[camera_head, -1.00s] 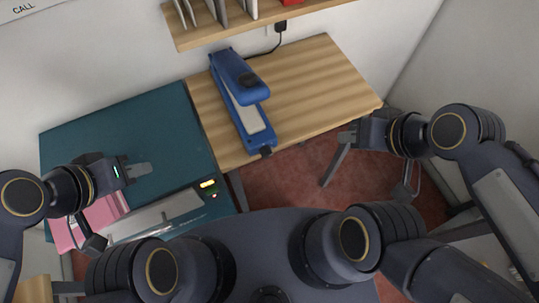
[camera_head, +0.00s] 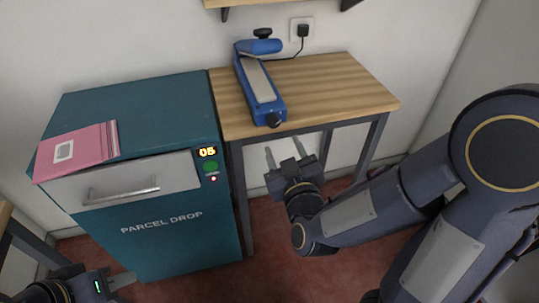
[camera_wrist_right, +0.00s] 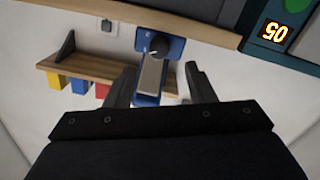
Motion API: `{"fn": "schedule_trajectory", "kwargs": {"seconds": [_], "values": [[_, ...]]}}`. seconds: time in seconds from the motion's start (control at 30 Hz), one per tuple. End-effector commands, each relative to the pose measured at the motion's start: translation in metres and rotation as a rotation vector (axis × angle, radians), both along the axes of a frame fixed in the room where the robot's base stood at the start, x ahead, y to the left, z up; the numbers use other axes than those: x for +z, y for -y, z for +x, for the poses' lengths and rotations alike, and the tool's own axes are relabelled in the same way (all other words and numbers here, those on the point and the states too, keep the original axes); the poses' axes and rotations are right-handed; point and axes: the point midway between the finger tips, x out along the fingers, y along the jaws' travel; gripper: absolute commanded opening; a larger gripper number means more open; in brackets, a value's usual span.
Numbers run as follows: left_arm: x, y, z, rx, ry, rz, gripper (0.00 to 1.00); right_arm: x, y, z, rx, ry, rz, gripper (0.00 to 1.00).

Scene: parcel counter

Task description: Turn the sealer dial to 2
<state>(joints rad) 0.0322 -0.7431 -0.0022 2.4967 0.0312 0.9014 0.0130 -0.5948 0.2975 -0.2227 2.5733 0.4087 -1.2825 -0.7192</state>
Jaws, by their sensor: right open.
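The blue sealer (camera_head: 243,68) stands on the wooden table, its long pale strip facing up. Its black dial (camera_head: 273,119) is at the near end. In the right wrist view the dial (camera_wrist_right: 158,46) shows on the blue end face with small pale marks; its setting is too small to read. My right gripper (camera_head: 284,151) is open and empty, below and in front of the table's front edge, apart from the dial. In the right wrist view its fingers stand either side of the sealer's image. My left gripper (camera_head: 121,281) is low at the lower left; its jaw gap is unclear.
The teal parcel drop box (camera_head: 160,105) stands left of the table, with a pink parcel (camera_head: 78,150) on top and a lit 05 display (camera_head: 207,152). The wooden table (camera_head: 330,85) is clear right of the sealer. A wall socket (camera_head: 302,30) is behind.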

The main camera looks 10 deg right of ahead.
Motion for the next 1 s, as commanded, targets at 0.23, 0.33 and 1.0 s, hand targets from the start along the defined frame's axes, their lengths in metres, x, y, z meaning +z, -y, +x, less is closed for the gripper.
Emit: {"fn": "schedule_trajectory", "kwargs": {"seconds": [0.23,0.33,1.0], "values": [[-0.002,0.000,0.000,0.000,0.000,0.000,0.25,0.001,0.001,0.028,-0.008,0.012,-0.009,0.50],[-0.002,0.000,0.000,0.000,0.000,0.000,0.25,0.001,0.001,0.045,-0.008,0.012,-0.008,0.50],[-0.004,0.000,0.000,0.000,0.000,0.000,0.25,0.001,0.001,0.077,-0.005,0.010,-0.006,0.38]]}}
